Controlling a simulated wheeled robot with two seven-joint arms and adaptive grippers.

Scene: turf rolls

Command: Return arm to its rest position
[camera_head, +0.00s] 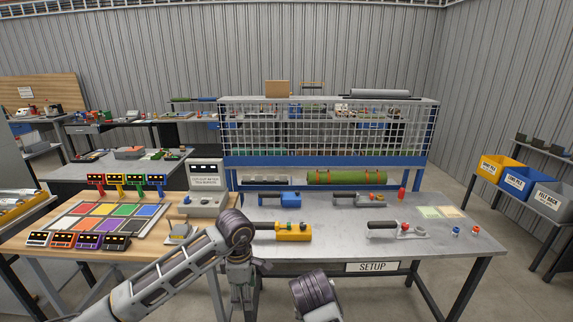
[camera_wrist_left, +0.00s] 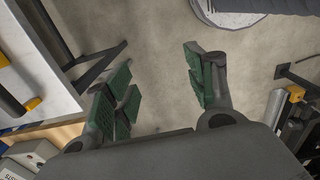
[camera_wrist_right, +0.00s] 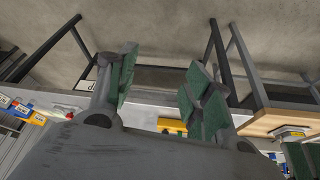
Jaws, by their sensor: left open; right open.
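My left arm comes in from the left in the head view. Its gripper (camera_head: 243,290) hangs down in front of the tables' front edges. In the left wrist view the left gripper (camera_wrist_left: 160,88) is open, its green pads apart with only floor between them. Part of my right arm shows at the bottom middle of the head view, but its gripper is not visible there. In the right wrist view the right gripper (camera_wrist_right: 160,85) is open and empty, its green pads apart.
The grey SETUP table (camera_head: 345,215) holds a blue tool (camera_head: 282,199), a yellow tool (camera_head: 290,232) and several small parts. A green turf roll (camera_head: 346,177) lies behind it. A wooden table (camera_head: 30,236) with coloured tiles stands at left. Bins (camera_head: 515,181) stand at right.

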